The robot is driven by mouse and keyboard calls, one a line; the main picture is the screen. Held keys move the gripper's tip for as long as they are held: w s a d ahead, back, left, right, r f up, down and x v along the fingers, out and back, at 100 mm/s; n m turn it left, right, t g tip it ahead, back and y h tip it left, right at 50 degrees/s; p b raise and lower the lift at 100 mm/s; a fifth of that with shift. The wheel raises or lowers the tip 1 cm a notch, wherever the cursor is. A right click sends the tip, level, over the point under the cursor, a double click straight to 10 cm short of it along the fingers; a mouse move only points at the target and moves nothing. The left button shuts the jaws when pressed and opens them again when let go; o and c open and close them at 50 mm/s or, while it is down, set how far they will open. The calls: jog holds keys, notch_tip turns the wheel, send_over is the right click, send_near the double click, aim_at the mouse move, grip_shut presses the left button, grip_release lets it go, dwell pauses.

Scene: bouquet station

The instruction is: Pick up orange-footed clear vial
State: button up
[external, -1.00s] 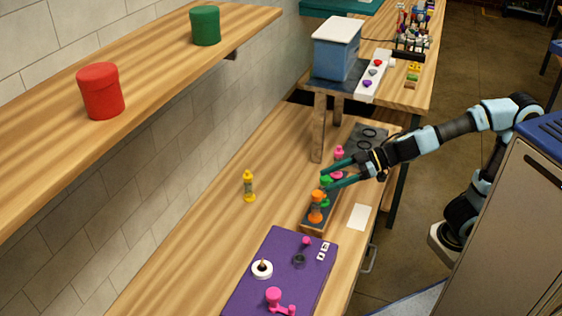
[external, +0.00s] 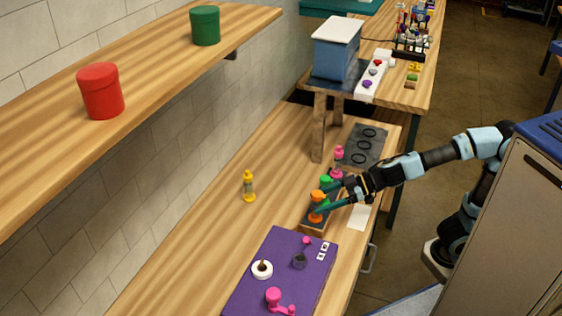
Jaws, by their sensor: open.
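The orange-footed vial (external: 316,216) stands upright in a small dark-topped wooden rack (external: 307,229) on the wooden bench. It has an orange top and an orange foot; its clear middle is mostly hidden. My gripper (external: 320,203) is open, with its teal fingers reaching in from the right at the orange vial. One finger crosses in front of the vial and the other is on its far side, near the green vial. I cannot tell whether the fingers touch it.
A green vial (external: 326,181) and a pink vial (external: 338,155) stand close behind. A purple mat (external: 247,296) with small items lies in front.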

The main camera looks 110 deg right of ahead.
aim_at(313, 204)
jog(key=b+x, duration=0.2)
jog(key=x, duration=0.1)
jog(key=shift+w+d+f, duration=0.1)
jog(key=shift+w+f, duration=0.2)
jog(key=shift+f, duration=0.05)
jog(key=shift+w+d, duration=0.15)
jog(key=shift+w, duration=0.35)
jog(key=shift+c, duration=0.3)
grip_shut()
